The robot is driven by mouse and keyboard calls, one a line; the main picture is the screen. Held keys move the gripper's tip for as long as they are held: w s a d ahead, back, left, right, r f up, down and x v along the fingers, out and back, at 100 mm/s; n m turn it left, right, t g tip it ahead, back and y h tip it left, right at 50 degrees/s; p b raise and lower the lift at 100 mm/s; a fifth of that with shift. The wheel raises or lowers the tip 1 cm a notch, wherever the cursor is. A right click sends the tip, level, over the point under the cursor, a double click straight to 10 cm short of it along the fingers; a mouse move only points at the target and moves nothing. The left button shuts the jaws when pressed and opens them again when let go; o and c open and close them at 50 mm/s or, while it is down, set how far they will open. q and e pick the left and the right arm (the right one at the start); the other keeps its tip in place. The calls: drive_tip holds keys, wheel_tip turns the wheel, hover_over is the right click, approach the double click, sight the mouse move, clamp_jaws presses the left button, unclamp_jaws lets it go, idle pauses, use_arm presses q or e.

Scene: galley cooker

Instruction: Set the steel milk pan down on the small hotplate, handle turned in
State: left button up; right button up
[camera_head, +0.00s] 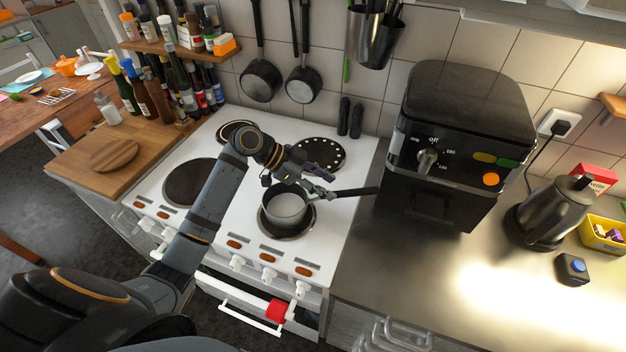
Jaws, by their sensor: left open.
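The steel milk pan (286,208) is upright at the front right hotplate (290,234) of the white cooker and appears to rest on it. The pan hides most of that plate. Its dark handle (358,191) points right, and its tip reaches about the cooker's right edge in the picture. My left gripper (322,184) is open, just behind the pan at the inner end of the handle. I cannot tell whether its fingers touch the handle. My right gripper is not in view.
The back right hotplate (320,153) with pale dots, the front left hotplate (190,184) and the back left hotplate (234,131) are bare. A black air fryer (462,140) stands right of the cooker. A kettle (548,212) stands farther right. Bottles crowd the left.

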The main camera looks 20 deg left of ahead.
use_arm(q)
drive_tip(key=b+v, duration=0.1)
drive_tip(key=v, duration=0.4)
drive_tip(key=shift+a+f, duration=0.1)
drive_tip(key=shift+f, duration=0.1)
drive_tip(key=shift+s+a+r, duration=0.15)
drive_tip(key=shift+a+r, duration=0.15)
drive_tip(key=shift+r, duration=0.2)
